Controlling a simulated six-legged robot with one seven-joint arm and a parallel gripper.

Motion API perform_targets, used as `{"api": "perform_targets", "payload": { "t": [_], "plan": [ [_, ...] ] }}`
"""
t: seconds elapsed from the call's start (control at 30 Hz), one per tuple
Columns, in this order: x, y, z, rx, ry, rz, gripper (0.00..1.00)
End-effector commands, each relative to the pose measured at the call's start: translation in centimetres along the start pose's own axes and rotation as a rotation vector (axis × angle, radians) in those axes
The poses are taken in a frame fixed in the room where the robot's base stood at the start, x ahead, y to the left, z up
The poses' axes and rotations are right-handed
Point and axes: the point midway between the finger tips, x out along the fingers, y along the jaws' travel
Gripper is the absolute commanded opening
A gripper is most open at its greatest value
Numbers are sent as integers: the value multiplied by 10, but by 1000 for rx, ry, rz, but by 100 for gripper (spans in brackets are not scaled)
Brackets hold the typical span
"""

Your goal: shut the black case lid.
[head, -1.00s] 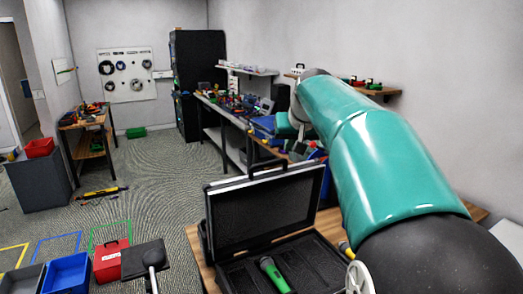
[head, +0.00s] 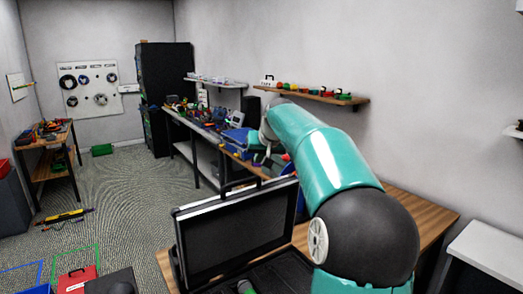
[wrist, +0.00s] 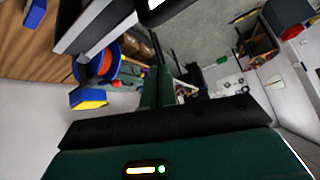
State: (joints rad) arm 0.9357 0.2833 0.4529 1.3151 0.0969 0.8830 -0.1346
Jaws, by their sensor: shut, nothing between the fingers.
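The black case lid (head: 235,232) stands open and upright on the wooden table, with a silver rim and a handle on its top edge. The case base (head: 278,274) lies in front of it, partly cut off by the frame and partly covered by my arm. A green microphone (head: 246,286) lies in the base. A dark panel with a silver edge, probably the case lid (wrist: 95,22), shows at the upper left of the wrist view. My gripper (wrist: 159,72) is shut and empty, apart from that panel. In the head view my arm reaches past the lid's right side and hides the gripper.
The wooden table (head: 420,212) has bare room right of my arm. A cluttered workbench (head: 208,135) stands beyond the lid. A blue reel with orange inside (wrist: 98,66) is close in the wrist view. A red box (head: 76,281) sits on the floor at left.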

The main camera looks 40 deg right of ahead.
Motion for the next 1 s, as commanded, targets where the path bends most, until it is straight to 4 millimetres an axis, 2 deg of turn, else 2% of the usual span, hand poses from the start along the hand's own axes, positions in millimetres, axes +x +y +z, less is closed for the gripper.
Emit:
{"api": "perform_targets", "payload": {
  "t": [0.03,0.17,0.23,0.5,1.0],
  "plan": [
    [10,-1,0,-1,-3,-3,0],
    [30,-2,0,-2,-2,-4,0],
    [23,-1,8,-1,0,0,0],
    [16,-3,31,-1,-1,-3,0],
    [15,-3,35,-2,0,-3,0]
  ]
}}
